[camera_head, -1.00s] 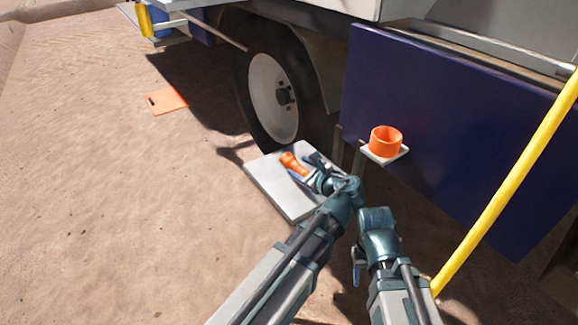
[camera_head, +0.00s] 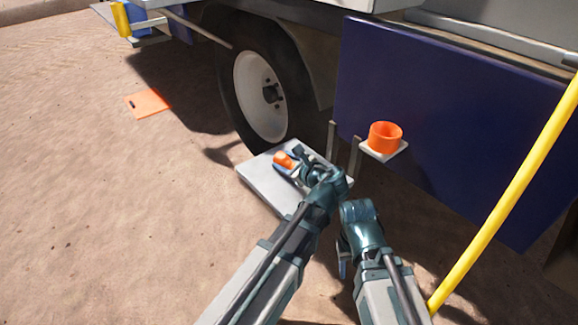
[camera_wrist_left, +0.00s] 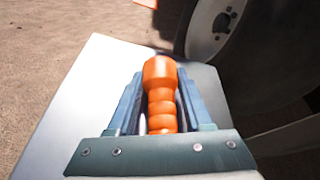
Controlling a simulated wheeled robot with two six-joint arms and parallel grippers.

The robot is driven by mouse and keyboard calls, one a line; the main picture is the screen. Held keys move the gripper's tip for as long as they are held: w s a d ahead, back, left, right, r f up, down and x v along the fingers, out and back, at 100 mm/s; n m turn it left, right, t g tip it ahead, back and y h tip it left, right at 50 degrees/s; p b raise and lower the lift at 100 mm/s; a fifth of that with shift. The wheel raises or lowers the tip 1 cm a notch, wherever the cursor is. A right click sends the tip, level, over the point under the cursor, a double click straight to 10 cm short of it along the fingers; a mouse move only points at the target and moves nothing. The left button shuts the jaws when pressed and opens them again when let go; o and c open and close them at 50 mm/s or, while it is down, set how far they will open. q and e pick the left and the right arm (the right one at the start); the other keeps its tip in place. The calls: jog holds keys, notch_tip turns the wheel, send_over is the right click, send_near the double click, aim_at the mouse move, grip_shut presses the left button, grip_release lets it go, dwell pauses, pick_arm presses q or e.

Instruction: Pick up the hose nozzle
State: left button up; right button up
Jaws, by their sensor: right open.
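The orange hose nozzle (camera_head: 283,159) lies on a pale grey slab (camera_head: 262,182) beside the vehicle's wheel. Its wide end and ridged body also show in the left wrist view (camera_wrist_left: 160,85). My left gripper (camera_head: 291,160) is down at the slab with one finger on each side of the nozzle. In the left wrist view (camera_wrist_left: 160,88) the nozzle lies lengthwise between the fingers; whether they press on it is not clear. My right gripper (camera_head: 343,258) is open, hangs below its wrist, and is apart from the nozzle.
An orange cup-shaped holder (camera_head: 386,137) sits on a small white shelf (camera_head: 384,152) before the dark blue panel (camera_head: 445,120). The wheel (camera_head: 263,95) stands just behind the slab. A yellow pole (camera_head: 500,200) slants at the right. An orange plate (camera_head: 148,103) lies on open ground at left.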

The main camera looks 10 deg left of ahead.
pick_arm(q)
grip_shut()
jog(key=shift+r, duration=0.1)
pick_arm(e)
jog(key=shift+r, duration=0.15)
